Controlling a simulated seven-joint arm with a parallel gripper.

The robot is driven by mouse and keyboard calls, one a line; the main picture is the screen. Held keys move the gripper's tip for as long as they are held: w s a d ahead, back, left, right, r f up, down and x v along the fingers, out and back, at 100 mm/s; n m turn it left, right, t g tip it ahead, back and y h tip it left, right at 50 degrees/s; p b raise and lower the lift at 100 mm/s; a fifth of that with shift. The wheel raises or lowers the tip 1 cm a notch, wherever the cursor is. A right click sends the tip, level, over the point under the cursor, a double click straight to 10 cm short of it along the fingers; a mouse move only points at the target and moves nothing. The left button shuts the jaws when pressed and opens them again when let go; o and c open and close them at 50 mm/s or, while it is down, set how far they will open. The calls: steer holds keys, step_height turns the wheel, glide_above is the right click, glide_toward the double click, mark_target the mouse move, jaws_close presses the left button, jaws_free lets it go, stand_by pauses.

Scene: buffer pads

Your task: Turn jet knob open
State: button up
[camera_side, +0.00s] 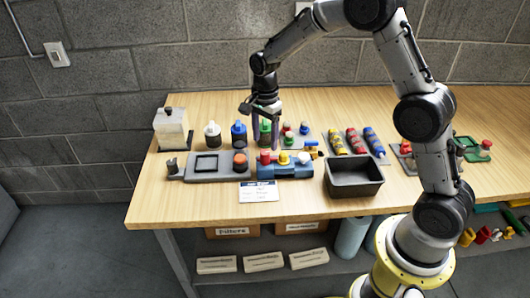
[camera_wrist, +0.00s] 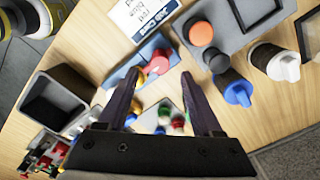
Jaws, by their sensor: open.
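I cannot tell which part is the jet knob. A blue block (camera_side: 297,173) with a red knob (camera_side: 265,157), a yellow knob (camera_side: 283,158) and a pale knob stands near the front of the table. A grey fixture (camera_side: 190,173) with a square frame and an orange knob (camera_side: 240,162) is left of it. My gripper (camera_side: 265,133) is open, pointing down around or in front of a green-topped bottle behind the block; which one is unclear. In the wrist view my open fingers (camera_wrist: 161,78) are empty, with the red knob (camera_wrist: 158,65) just beyond their tips.
A blue bottle (camera_side: 239,134) and white bottle (camera_side: 212,135) stand left of my gripper. A dark bin (camera_side: 353,187) is at the front right. Coloured tubes (camera_side: 354,140) lie behind it. A white card (camera_side: 259,191) lies at the front; the table's front left is clear.

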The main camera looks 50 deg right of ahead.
mark_target(265, 152)
step_height(265, 152, down, 6)
stand_by(0.4)
jaws_close()
